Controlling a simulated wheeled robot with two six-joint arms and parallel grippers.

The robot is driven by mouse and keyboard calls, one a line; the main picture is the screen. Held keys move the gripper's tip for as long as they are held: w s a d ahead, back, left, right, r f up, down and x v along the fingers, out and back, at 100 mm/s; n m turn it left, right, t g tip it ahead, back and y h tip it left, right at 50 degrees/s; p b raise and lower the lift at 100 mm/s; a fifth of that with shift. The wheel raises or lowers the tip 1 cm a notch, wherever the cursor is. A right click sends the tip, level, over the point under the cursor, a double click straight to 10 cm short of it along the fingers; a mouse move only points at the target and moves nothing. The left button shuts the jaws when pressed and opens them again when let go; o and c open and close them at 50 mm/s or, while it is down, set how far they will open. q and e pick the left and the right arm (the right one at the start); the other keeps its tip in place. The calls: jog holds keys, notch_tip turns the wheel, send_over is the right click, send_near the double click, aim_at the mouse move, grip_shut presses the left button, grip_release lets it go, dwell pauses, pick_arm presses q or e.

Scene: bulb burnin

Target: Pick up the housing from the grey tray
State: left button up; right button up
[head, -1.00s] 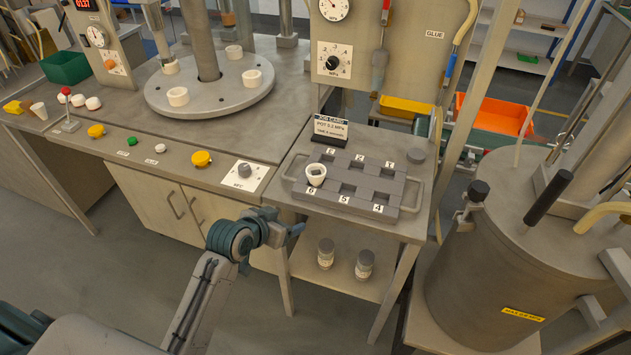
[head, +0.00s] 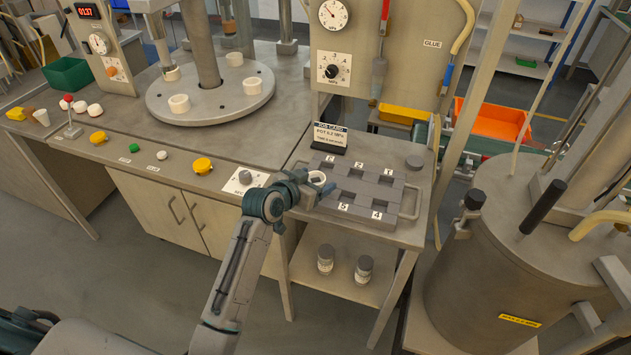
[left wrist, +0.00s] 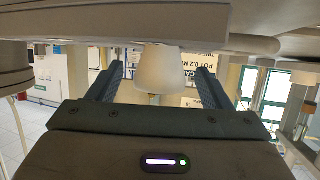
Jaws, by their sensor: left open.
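The white cup-shaped housing (head: 317,178) sits at the front-left corner of the grey tray (head: 375,214), partly hidden by my gripper. My left gripper (head: 323,189) is at that corner, open. In the left wrist view the housing (left wrist: 160,68) appears between the two spread fingers of the left gripper (left wrist: 158,85), with a gap on each side. I cannot tell how far along the fingers it sits. The tray's other visible pockets look empty. My right gripper is not in view.
Two jars (head: 325,259) stand on the shelf below. A large tank (head: 505,255) stands at right.

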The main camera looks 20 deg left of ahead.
pick_arm(q)
jog(key=shift+x, duration=1.2)
jog(key=c, duration=1)
jog(key=shift+c, duration=0.2)
